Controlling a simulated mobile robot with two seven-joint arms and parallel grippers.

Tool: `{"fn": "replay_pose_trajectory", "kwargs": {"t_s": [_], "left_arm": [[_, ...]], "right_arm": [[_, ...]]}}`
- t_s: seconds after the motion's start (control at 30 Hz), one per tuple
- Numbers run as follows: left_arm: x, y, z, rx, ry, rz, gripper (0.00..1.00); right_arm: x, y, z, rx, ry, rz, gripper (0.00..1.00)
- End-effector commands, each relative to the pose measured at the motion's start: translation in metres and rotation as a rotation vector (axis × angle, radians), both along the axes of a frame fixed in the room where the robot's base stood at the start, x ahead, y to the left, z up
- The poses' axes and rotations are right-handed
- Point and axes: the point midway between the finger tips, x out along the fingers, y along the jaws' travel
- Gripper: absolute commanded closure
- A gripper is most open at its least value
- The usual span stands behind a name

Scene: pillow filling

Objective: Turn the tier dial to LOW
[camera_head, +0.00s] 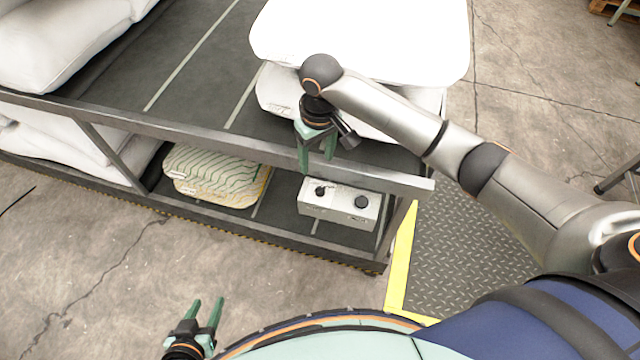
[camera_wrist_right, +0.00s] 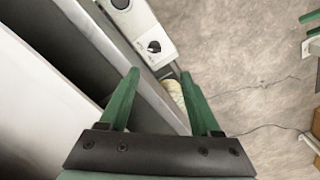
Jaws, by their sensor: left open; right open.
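A white control box (camera_head: 338,219) stands on the lower shelf of the rack. It carries two black knobs, a left knob (camera_head: 320,191) and a right knob (camera_head: 361,202). Their labels are too small to read, so I cannot tell which is the tier dial. My right gripper (camera_head: 317,164) is open and empty, above the box by the rack's upper front rail. In the right wrist view the box (camera_wrist_right: 147,22) and one knob (camera_wrist_right: 154,46) show beyond the spread fingers (camera_wrist_right: 158,76). My left gripper (camera_head: 207,301) is open and empty at the bottom, away from the rack.
The rack's front rail (camera_head: 240,145) runs above the box. Patterned pillows (camera_head: 215,177) lie left of the box, with bare shelf between. Large white pillows (camera_head: 360,40) lie on the upper deck near my right arm. The concrete floor (camera_head: 110,270) in front is clear.

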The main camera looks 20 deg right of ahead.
Motion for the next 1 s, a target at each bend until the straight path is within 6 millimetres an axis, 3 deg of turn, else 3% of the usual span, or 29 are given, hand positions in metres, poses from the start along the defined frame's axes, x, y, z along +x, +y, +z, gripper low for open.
{"fn": "replay_pose_trajectory", "kwargs": {"t_s": [0.1, 0.23, 0.7, 1.0], "left_arm": [[0.000, 0.000, -0.001, 0.000, -0.001, 0.000, 0.50], [0.000, 0.000, -0.002, 0.000, -0.001, 0.001, 0.50], [0.001, 0.001, -0.014, 0.000, -0.001, 0.001, 0.50], [0.001, 0.001, -0.018, 0.001, -0.001, 0.000, 0.50]], "right_arm": [[0.002, -0.007, 0.007, -0.030, 0.015, -0.008, 0.36], [0.002, -0.008, -0.002, -0.036, 0.021, -0.010, 0.36], [0.002, -0.008, -0.091, -0.035, 0.018, -0.009, 0.36], [0.002, -0.008, -0.115, -0.034, 0.015, -0.007, 0.36]]}}
